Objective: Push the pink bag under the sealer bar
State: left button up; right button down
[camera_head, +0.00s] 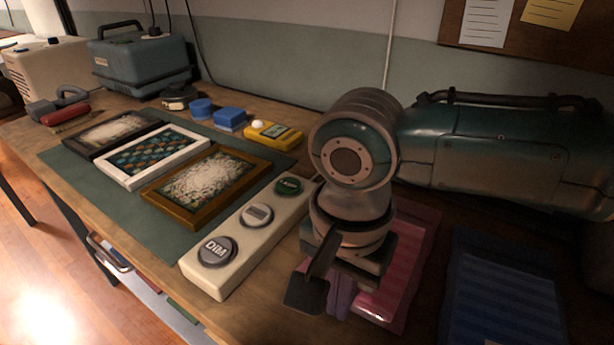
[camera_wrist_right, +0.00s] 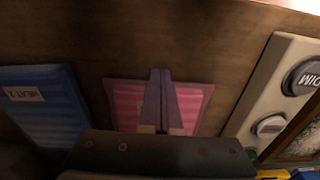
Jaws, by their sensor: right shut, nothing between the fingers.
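The pink bag (camera_head: 402,275) lies flat on the bench at the front right, striped and partly hidden behind my right gripper. It also shows in the right wrist view (camera_wrist_right: 126,98). My right gripper (camera_head: 340,304) is shut and empty, pointing down at the bag's left part. In the right wrist view its two purple fingers (camera_wrist_right: 160,74) are pressed together and overlap the middle of the bag. I cannot tell whether they touch it. I cannot make out a sealer bar in either view. My left gripper is not in view.
A dark blue bag (camera_head: 505,295) marked HEAT 2 lies right of the pink one. A pale button panel (camera_head: 230,262) lies left of my gripper. Several framed pieces rest on a green mat (camera_head: 72,168). A blue-grey machine (camera_head: 140,66) stands at the back left.

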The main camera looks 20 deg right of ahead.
jog(key=shift+w+d, duration=0.1)
jog(key=shift+w+d, duration=0.5)
jog(key=shift+d, duration=0.2)
jog(key=shift+w+d, duration=0.1)
dwell(0.3)
jog(key=shift+w+d, duration=0.5)
jog(key=shift+d, duration=0.2)
jog(key=shift+w+d+b, duration=0.35)
jog(key=shift+w+d, duration=0.2)
jog(key=shift+d, duration=0.2)
jog(key=shift+w+d, duration=0.15)
jog(key=shift+w, duration=0.05)
